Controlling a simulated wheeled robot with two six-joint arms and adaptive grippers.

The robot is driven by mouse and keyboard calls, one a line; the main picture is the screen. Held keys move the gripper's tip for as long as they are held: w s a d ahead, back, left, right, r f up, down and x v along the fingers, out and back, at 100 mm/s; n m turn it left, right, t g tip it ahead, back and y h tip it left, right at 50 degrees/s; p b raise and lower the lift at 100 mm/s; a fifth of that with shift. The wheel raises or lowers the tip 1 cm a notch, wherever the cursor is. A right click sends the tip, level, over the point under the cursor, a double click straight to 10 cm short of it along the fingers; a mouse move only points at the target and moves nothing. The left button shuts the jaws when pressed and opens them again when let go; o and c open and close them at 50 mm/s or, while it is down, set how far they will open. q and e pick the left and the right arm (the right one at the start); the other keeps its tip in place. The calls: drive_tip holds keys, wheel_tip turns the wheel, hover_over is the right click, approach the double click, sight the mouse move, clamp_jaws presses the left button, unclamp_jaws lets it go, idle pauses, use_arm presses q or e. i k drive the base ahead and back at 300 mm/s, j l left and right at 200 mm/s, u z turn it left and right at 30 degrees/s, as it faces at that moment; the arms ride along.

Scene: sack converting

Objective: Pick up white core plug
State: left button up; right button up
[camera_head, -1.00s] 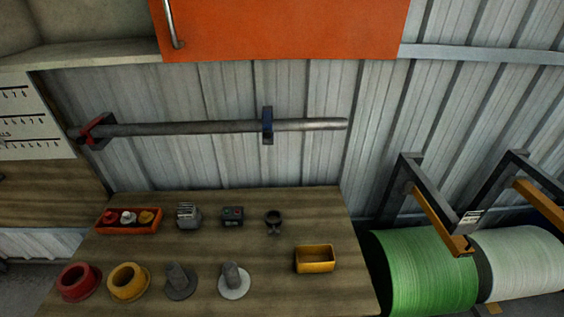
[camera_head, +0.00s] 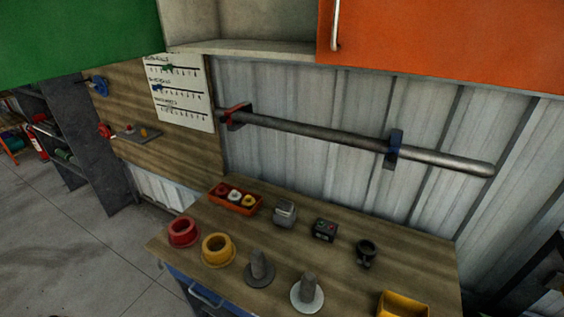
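Two things with white parts could be the white core plug; I cannot tell which. A small white piece (camera_head: 234,194) sits in the orange-red tray (camera_head: 222,206), between a red piece (camera_head: 222,188) and a yellow piece (camera_head: 249,201). A grey upright post on a pale, whitish round flange (camera_head: 307,298) stands at the table's front. A similar darker grey post on a dark flange (camera_head: 259,268) stands left of it. Neither of my grippers is in view.
The wooden table (camera_head: 345,290) also holds a red ring (camera_head: 183,231), a yellow ring (camera_head: 217,249), a grey device (camera_head: 284,214), a dark box (camera_head: 325,230), a black clamp-like item (camera_head: 366,252) and a yellow bin (camera_head: 402,304). A metal bar (camera_head: 320,137) runs along the wall behind.

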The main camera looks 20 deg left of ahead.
sight(234, 196)
drive_tip(key=u, duration=1.25)
drive_tip(key=i+j+z, duration=0.25)
drive_tip(key=j+z, duration=0.3)
drive_tip(key=i+j+z, duration=0.1)
drive_tip(key=j+z, duration=0.15)
drive_tip(key=j, duration=0.25)
drive_tip(key=j+z, duration=0.3)
drive_tip(key=i+j, duration=0.05)
drive_tip(key=j, duration=0.05)
